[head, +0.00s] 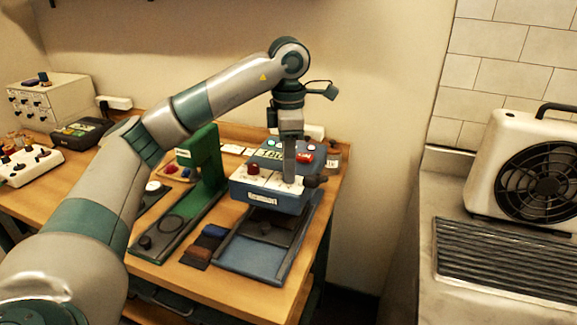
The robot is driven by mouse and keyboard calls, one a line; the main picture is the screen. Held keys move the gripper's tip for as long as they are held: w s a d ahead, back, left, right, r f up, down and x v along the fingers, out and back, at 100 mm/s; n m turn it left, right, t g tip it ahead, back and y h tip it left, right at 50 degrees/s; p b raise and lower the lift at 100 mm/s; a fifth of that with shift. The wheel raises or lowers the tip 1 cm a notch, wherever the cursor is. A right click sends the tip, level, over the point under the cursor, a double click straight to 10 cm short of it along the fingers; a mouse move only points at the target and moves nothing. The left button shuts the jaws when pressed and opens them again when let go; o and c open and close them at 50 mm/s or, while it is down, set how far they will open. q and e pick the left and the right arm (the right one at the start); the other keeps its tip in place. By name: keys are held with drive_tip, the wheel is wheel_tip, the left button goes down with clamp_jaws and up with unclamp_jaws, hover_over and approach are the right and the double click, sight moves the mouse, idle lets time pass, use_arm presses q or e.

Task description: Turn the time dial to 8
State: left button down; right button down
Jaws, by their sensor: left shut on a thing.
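A blue press machine (265,196) stands on the wooden table with a pale control panel on top. A red knob (253,168) sits at the left of the panel. My left gripper (289,178) points straight down onto the panel, to the right of the red knob. It is shut on the time dial, which the fingers hide almost fully. The dial's pointer and the numbers around it cannot be read. My right gripper is out of view.
A green press (202,165) stands left of the blue machine. A dark knob (314,181) juts at the machine's right side. Brown and blue pads (205,243) lie in front. A white fan heater (535,165) stands on the separate counter at the right.

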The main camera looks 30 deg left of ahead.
use_arm(q)
drive_tip(key=shift+r+n, duration=0.1)
drive_tip(key=shift+n, duration=0.5)
drive_tip(key=c, duration=1.5)
unclamp_jaws()
